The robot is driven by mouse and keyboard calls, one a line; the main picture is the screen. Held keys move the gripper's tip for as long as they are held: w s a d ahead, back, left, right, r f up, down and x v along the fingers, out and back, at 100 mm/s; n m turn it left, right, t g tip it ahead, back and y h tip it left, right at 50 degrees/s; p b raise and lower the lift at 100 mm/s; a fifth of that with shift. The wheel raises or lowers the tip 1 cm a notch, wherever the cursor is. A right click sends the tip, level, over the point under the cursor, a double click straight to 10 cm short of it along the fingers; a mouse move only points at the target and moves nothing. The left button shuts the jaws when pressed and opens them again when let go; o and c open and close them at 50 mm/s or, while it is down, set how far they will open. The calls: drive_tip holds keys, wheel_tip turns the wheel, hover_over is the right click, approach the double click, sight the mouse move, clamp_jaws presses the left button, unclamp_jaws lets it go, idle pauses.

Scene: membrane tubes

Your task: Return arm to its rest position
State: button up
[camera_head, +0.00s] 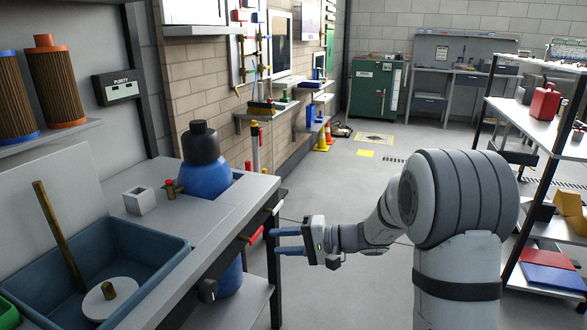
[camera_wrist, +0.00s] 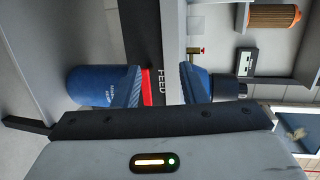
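My gripper (camera_head: 278,241) is in front of the workbench edge, its two blue fingers spread apart and pointing left at the bench. In the wrist view, my gripper (camera_wrist: 160,80) has a clear gap between its fingers and nothing clamped. A red handle (camera_head: 256,236) on the bench front is just beyond the fingertips. In the wrist view the red handle (camera_wrist: 147,87) shows between the fingers, nearer the left one, beside a dark strip marked FEED (camera_wrist: 163,85). I cannot tell whether a finger touches the handle.
The workbench (camera_head: 232,209) on the left holds a blue tank (camera_head: 206,180), a white block (camera_head: 140,200) and a blue-grey basin (camera_head: 150,262) with a white disc. A shelf rack (camera_head: 535,125) stands right. A green cabinet (camera_head: 368,90) stands far back. The middle floor (camera_head: 350,185) is open.

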drive_tip(key=s+d+r+n+g+h+p, duration=0.1)
drive_tip(key=s+r+g+h+p, duration=0.3)
drive_tip(key=s+r, duration=0.45)
drive_tip(key=s+d+r+n+t+h+p, duration=0.1)
drive_tip(key=s+d+r+t+h+p, duration=0.2)
drive_tip(key=s+d+r+h+p, duration=0.8)
drive_tip(key=s+d+r+p, duration=0.5)
drive_tip(key=s+d+p, duration=0.1)
drive_tip(key=p, duration=0.1)
drive_tip(key=shift+s+r+t+p, duration=0.25)
drive_tip(key=shift+t+p, duration=0.05)
drive_tip(key=shift+p, duration=0.05)
